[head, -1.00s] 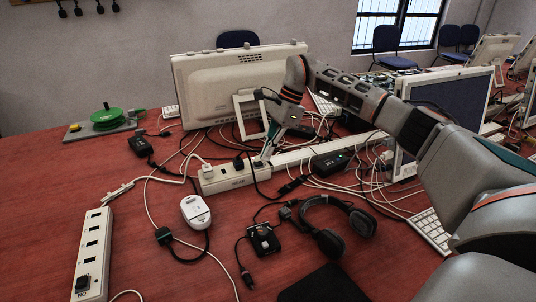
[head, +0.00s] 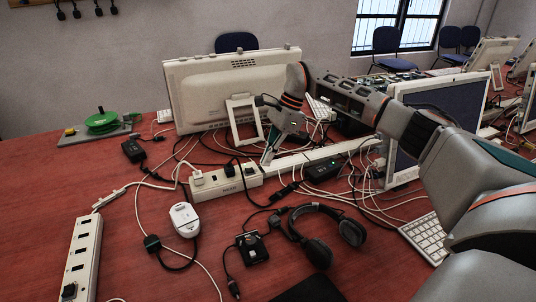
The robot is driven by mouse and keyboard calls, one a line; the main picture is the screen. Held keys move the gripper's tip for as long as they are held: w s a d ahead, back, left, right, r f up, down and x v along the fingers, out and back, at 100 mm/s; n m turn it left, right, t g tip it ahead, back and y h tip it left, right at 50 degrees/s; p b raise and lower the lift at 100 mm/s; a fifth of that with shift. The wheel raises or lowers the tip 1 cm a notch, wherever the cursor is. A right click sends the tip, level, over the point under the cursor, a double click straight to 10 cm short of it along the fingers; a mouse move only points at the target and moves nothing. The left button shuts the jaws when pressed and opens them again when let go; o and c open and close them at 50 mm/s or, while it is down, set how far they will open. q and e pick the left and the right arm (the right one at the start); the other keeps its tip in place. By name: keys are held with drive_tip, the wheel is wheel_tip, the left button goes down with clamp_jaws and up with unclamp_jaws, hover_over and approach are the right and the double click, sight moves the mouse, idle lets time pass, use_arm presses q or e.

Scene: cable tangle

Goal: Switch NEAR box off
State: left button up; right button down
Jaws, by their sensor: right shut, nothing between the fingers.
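A white power box (head: 225,183) with printed lettering too small to read lies in the middle of the red table. White and black plugs sit in its left and middle parts. My right gripper (head: 267,159) is shut and empty, pointing down just behind the box's right end. I cannot tell whether it touches the box, and the state of any switch there is too small to make out. A second white power strip (head: 86,248) lies at the front left, with dark sockets and a black switch at its near end. My left gripper is out of view.
A monitor (head: 225,90) stands behind the gripper. Loose cables and a black adapter (head: 325,169) lie to the right. Headphones (head: 318,250), a white mouse (head: 185,219) and a small black device (head: 252,248) are in front.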

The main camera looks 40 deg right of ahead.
drive_tip(key=shift+s+d+r, duration=0.1)
drive_tip(key=shift+d, duration=0.2)
drive_tip(key=p+v, duration=0.1)
drive_tip(key=v, duration=0.9)
drive_tip(key=shift+d+p, duration=0.25)
drive_tip(key=shift+p, duration=0.15)
